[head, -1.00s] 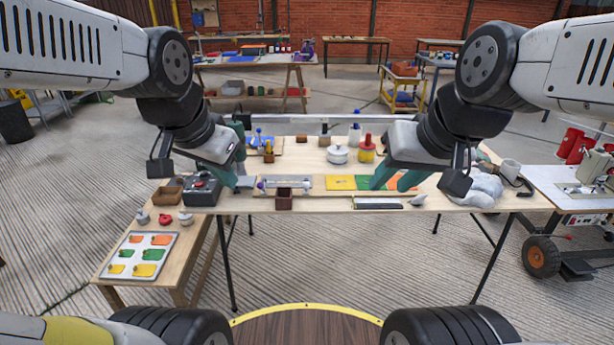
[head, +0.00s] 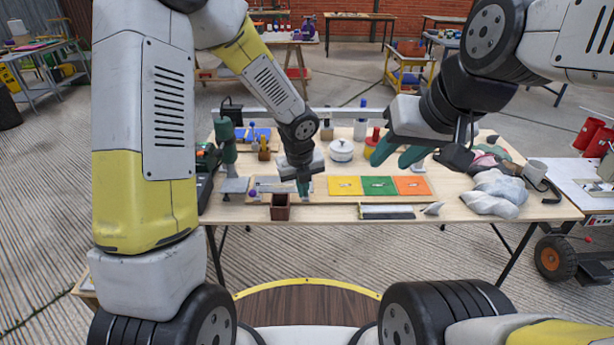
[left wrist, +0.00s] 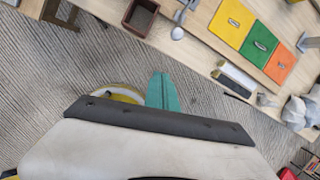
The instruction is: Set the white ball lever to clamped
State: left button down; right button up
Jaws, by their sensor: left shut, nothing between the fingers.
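A grey plate (head: 275,187) on a wooden board carries small levers, one with a purple ball (head: 251,192) at its left end. A pale ball on a short rod (left wrist: 178,33), apparently the white ball lever, shows in the left wrist view beside a brown box; in the head view my left gripper hides that end of the plate. My left gripper (head: 303,193) points down at the plate's right end, shut and empty. Its teal fingers also show in the left wrist view (left wrist: 161,88), apart from the ball in the picture. My right gripper (head: 398,158) is open and empty above the table's right half.
The brown box (head: 280,208) stands at the table's front edge before the plate. Yellow, green and orange panels (head: 345,186) lie to the right.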

pick_arm(q)
jog(key=shift+w+d+f+m, duration=0.25)
jog(key=shift+d+f+m, duration=0.1)
jog(key=shift+f+m, duration=0.1)
jog(key=shift+w+d+f+m, duration=0.25)
jog(key=shift+d+f+m, duration=0.1)
jog(key=shift+f, duration=0.1)
jog(key=x, duration=1)
jog(key=shift+w+a+r, duration=0.15)
jog(key=shift+w+r, duration=0.4)
jog(key=shift+w, duration=0.2)
jog(key=shift+w+a+r, duration=0.15)
jog(key=shift+w+r, duration=0.4)
jog(key=shift+w, duration=0.2)
